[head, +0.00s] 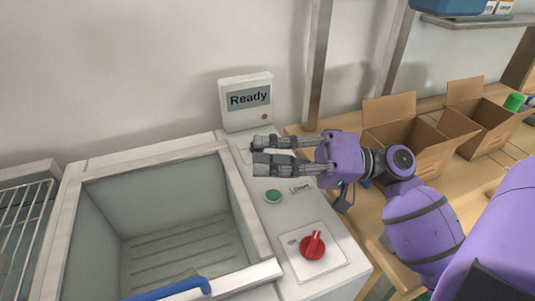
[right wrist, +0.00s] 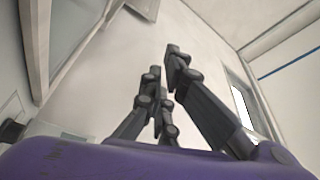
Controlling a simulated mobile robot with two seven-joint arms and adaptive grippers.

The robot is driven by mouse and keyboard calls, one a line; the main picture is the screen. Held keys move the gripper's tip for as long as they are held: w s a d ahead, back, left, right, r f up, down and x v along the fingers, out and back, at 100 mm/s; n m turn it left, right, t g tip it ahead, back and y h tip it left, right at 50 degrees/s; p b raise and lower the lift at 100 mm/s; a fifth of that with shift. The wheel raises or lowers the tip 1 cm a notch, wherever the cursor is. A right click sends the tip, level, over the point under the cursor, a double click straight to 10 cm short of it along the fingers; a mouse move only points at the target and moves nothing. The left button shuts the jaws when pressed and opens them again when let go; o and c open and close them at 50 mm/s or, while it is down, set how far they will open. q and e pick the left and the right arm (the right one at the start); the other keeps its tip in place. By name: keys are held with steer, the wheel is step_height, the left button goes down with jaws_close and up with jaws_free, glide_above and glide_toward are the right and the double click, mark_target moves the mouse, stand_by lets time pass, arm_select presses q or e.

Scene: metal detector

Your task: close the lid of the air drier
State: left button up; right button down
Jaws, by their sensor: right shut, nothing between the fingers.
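The air drier (head: 255,228) is a white box with a deep open bay in the head view, its ribbed floor showing. I cannot make out its lid for certain; the bay is uncovered. A blue bar (head: 168,290) shows at the bottom edge of the bay, partly cut off. My right gripper (head: 258,155) is shut and empty, above the control panel just right of the bay, pointing left. Its fingers also show in the right wrist view (right wrist: 163,60), against a pale wall. My left gripper is not in view.
A display reading "Ready" (head: 249,100) stands behind the gripper. A green button (head: 273,196) and a red knob (head: 312,245) sit on the panel. Open cardboard boxes (head: 400,125) stand on the wooden table at right. A wire rack (head: 22,225) is at left.

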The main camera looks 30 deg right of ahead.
step_height(320, 180, up, 10)
stand_by(0.6)
